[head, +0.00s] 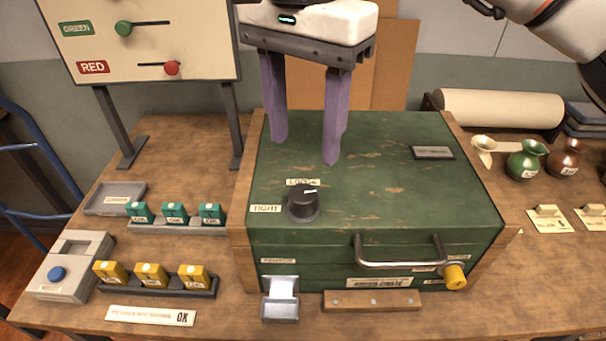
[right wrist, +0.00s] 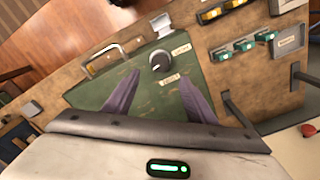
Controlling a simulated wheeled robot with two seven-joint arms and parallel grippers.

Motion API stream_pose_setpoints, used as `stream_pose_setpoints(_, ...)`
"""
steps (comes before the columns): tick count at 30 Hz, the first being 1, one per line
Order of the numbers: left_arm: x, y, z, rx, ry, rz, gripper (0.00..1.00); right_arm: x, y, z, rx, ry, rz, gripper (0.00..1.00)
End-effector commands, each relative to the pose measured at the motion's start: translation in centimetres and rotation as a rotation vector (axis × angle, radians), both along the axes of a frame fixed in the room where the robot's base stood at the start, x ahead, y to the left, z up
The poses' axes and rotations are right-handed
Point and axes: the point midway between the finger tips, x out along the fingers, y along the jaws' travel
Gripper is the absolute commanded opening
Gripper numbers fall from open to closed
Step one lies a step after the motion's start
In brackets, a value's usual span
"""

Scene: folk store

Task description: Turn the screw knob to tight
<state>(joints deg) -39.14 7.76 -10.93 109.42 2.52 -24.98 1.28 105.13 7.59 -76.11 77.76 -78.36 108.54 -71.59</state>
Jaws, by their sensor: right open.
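The screw knob (head: 303,204) is a round black knob on the green top of a worn wooden crate (head: 380,180). A white mark shows on its top. A TIGHT label (head: 265,209) lies to its left and a LOOSE label (head: 302,182) behind it. My right gripper (head: 304,150) points down above the crate top, behind the knob, with its two purple fingers apart and nothing between them. In the right wrist view the knob (right wrist: 160,62) stands clear beyond the open fingertips. My left gripper is not in view.
The crate's front has a metal handle (head: 400,262) and a yellow knob (head: 455,276). To the left are teal blocks (head: 175,213), yellow blocks (head: 150,275) and a grey box with a blue button (head: 68,268). Small vases (head: 526,160) stand at right. A board with sliders (head: 140,40) rises at back left.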

Motion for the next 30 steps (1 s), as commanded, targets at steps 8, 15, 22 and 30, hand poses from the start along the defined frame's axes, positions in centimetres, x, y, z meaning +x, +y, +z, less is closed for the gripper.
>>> stream_pose_setpoints(8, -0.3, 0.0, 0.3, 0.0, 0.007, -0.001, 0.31, -0.1, 0.0, -5.0, 0.002, 0.006, 0.001, 0.51)
stream_pose_setpoints(15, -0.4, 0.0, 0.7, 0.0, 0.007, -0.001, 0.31, -0.1, 0.1, -8.5, 0.003, 0.005, 0.001, 0.51)
stream_pose_setpoints(22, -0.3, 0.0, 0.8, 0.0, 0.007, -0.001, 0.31, -0.1, 0.1, -9.6, 0.005, 0.004, 0.0, 0.51)
stream_pose_setpoints(30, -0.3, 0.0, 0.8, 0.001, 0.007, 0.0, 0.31, -0.1, 0.1, -9.6, 0.005, 0.004, 0.0, 0.39)
